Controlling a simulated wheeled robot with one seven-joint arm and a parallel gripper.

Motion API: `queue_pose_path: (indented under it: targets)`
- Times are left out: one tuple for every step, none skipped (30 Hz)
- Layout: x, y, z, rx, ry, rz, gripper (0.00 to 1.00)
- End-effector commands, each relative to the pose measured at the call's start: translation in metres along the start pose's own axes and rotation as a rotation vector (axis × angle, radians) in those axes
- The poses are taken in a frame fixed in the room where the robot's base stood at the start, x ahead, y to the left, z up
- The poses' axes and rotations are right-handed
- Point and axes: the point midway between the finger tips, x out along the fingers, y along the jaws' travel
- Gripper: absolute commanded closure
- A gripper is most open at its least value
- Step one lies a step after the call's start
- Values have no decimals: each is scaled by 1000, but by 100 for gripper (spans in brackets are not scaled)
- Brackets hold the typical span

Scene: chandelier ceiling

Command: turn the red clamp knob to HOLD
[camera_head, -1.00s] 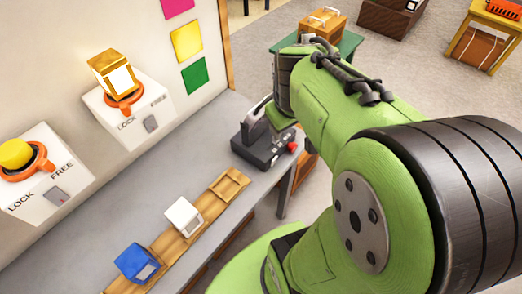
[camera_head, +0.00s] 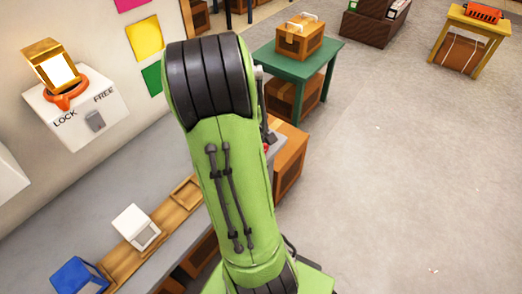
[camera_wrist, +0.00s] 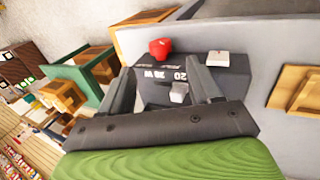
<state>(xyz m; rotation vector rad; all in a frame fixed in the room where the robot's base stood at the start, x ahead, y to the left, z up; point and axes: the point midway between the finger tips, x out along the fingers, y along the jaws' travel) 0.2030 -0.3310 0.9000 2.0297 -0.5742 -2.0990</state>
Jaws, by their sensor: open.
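The red clamp knob (camera_wrist: 160,48) sits at the far left corner of a dark grey device (camera_wrist: 208,72) in the wrist view. The device's face bears white lettering, too small and turned to read surely. My gripper (camera_wrist: 162,72) is open and empty. Its fingers point toward the device, with the knob beyond the fingertips and apart from them. In the head view only a sliver of red (camera_head: 266,148) shows beside my green arm. My arm hides most of the device and my gripper there.
A pale switch (camera_wrist: 218,58) and a grey block (camera_wrist: 179,92) are on the device. A green table (camera_head: 300,62) stands behind. Floor at right is clear.

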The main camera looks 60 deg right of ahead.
Motion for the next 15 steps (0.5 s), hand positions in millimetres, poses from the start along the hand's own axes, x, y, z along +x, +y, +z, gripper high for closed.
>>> queue_pose_path:
  targets:
    - [17, -2, 1, 1, -3, -2, 37]
    - [25, -2, 1, 1, -4, -2, 37]
    - [35, -2, 1, 1, -3, -2, 37]
    - [42, -2, 1, 0, -3, -3, 37]
    - [49, -2, 0, 0, -2, -2, 37]
    - [57, -2, 1, 0, -3, -3, 37]
    - [62, -2, 0, 0, -2, -2, 37]
    - [66, -2, 0, 0, -1, -1, 37]
    - [71, -1, 0, 0, -1, -1, 37]
    - [74, -1, 0, 0, 0, -1, 37]
    - [77, -1, 0, 0, 0, -1, 37]
    - [79, -1, -1, -1, 1, -1, 37]
    - [80, -1, -1, -1, 2, -1, 37]
    - [80, -1, -1, -1, 3, 0, 37]
    - [80, 0, -1, -1, 3, 0, 37]
